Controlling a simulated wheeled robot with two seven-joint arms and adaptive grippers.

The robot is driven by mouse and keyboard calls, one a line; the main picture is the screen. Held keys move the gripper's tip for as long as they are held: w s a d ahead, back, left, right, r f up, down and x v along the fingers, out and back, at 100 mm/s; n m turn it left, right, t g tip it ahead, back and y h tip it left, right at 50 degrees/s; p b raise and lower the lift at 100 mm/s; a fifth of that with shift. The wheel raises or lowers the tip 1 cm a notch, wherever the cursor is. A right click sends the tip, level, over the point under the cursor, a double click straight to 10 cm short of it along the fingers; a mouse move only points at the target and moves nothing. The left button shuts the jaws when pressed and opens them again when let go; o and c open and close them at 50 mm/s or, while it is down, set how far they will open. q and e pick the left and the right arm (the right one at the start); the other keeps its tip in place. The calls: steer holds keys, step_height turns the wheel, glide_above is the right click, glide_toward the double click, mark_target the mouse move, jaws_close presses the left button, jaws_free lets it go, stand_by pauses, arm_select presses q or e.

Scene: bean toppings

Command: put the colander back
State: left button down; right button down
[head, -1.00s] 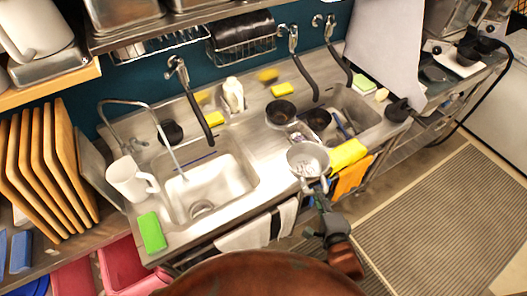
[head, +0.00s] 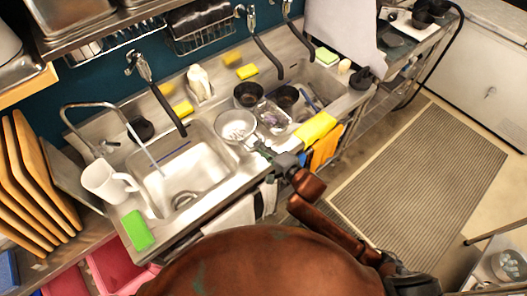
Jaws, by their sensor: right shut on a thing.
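The colander (head: 235,126) is a small silvery bowl with a handle toward me. It is over the strip between the two sinks, near the right edge of the left basin (head: 180,172). My right gripper (head: 262,148) is shut on the colander at its near side, and the arm reaches up from the lower right. I cannot tell whether the colander touches the counter. My left gripper is not in view.
Dark bowls (head: 248,94) and a clear container (head: 272,117) lie just right of the colander. A yellow cloth (head: 314,128) hangs over the front edge. A white pitcher (head: 103,180) and green sponge (head: 137,230) stand at the left. Black faucet hoses (head: 168,108) hang above the sink.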

steer(key=shift+w+d+f, duration=0.2)
steer(key=shift+w+f, duration=0.25)
steer(key=shift+f, duration=0.65)
steer(key=shift+w+d+f, duration=0.25)
steer(key=shift+w+f, duration=0.2)
steer(key=shift+f, duration=0.7)
steer(key=shift+w+d+f, duration=0.2)
steer(key=shift+w+f, duration=0.25)
steer(key=shift+f, duration=0.65)
steer(key=c, duration=1.9)
jaws_free()
steer(key=shift+s, duration=0.1)
